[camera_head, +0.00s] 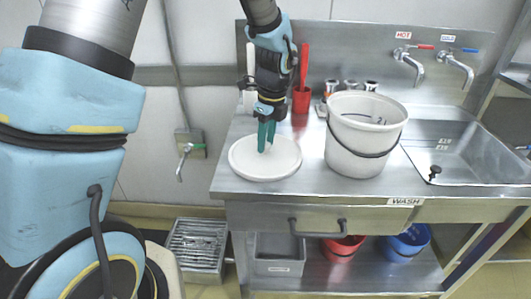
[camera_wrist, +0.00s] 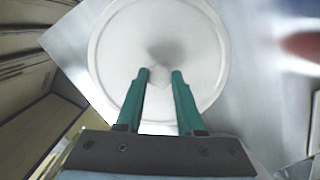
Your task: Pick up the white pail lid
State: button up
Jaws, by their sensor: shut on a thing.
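The white pail lid (camera_head: 280,168) is a round, shallow disc with a raised rim at the left end of the steel counter. It fills the upper middle of the wrist view (camera_wrist: 115,45). My gripper (camera_head: 265,148) comes down over the lid's middle, its green fingers pointing at it. In the wrist view, my gripper's fingertips (camera_wrist: 160,73) are a short way apart, with a pale part of the lid between them. My gripper is shut on the lid. I cannot tell whether the lid rests on the counter or is slightly raised. The white pail (camera_head: 352,150) stands upright and open to its right.
A sink (camera_head: 470,150) with taps lies at the counter's right. A red container (camera_head: 301,100) stands behind my gripper by the backsplash. A red bucket (camera_head: 342,249), a blue bucket (camera_head: 405,244) and a grey bin (camera_head: 279,256) sit on the shelf below. The counter's front edge is close to the lid.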

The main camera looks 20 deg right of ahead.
grip_shut()
jog(key=shift+r, duration=0.1)
